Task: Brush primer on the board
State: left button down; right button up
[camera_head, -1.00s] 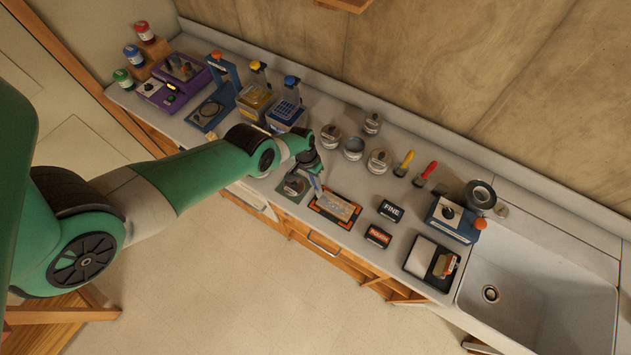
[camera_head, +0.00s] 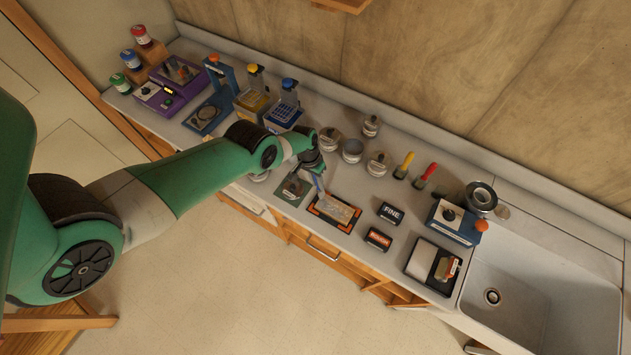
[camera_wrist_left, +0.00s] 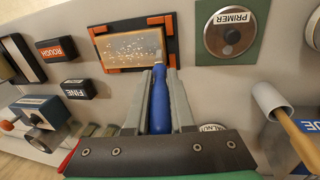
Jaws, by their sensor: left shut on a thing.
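The board (camera_head: 338,210) lies in a dark tray with orange corners near the counter's front edge. In the left wrist view the board (camera_wrist_left: 128,48) is tan with pale speckled patches. My left gripper (camera_head: 316,172) is shut on the blue-handled brush (camera_wrist_left: 160,100), whose tip end points at the board's side nearest the primer. I cannot tell whether the bristles touch it. The primer tin (camera_wrist_left: 229,32), labelled PRIMER, sits on a green mat beside the board; it also shows in the head view (camera_head: 293,187). My right gripper is not in view.
FINE (camera_head: 390,213) and ROUGH (camera_head: 378,238) blocks lie right of the board. Several tins stand behind it, with yellow-handled (camera_head: 404,165) and red-handled (camera_head: 426,175) brushes. A sink (camera_head: 540,290) is at the far right; bottles and a purple rack (camera_head: 172,85) are left.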

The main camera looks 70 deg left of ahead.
pick_arm(q)
jog(key=shift+w+d, duration=0.15)
jog(key=shift+d, duration=0.05)
jog(key=shift+f+b, duration=0.35)
dwell(0.4)
